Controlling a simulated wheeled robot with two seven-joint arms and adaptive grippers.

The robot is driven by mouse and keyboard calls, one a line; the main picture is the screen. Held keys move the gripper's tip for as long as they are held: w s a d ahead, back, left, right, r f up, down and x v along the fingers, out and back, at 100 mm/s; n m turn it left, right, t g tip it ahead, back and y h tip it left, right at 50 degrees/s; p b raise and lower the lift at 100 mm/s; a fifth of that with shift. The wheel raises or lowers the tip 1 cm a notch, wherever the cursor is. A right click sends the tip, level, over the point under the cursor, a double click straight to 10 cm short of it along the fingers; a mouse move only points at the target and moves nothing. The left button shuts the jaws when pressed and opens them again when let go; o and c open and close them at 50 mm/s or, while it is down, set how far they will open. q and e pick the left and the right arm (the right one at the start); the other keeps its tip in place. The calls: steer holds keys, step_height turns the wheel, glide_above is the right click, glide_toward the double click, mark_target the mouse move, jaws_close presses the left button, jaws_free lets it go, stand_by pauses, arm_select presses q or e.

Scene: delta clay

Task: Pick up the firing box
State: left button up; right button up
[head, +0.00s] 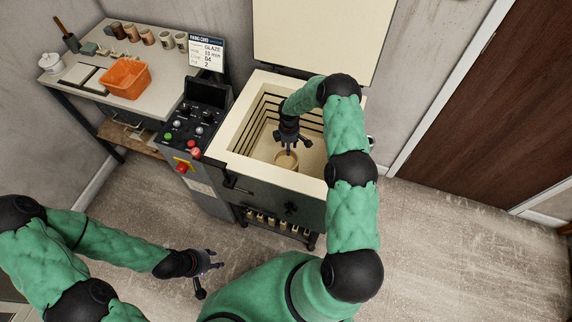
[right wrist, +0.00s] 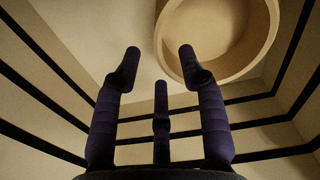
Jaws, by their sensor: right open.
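The firing box appears to be the round, pale, open-topped vessel (head: 287,160) on the floor of the open kiln (head: 233,161). In the right wrist view its thick rim (right wrist: 240,69) shows at the top, right of centre. My right gripper (head: 291,146) reaches down inside the kiln, just above the box. In the right wrist view its three dark fingers (right wrist: 160,62) are spread and empty, with the box beyond the right fingertip; whether they touch I cannot tell. My left gripper (head: 208,270) is open and empty, low over the floor, away from the kiln.
The kiln's lid (head: 325,38) stands raised behind. A control panel (head: 190,125) stands left of the kiln. A worktable (head: 163,75) at back left holds an orange basket (head: 125,78) and several cups. Dark bands line the kiln walls near my right gripper. The floor in front is clear.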

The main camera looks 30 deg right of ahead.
mark_target(286, 162)
steer(key=shift+f, duration=1.4)
jaws_close()
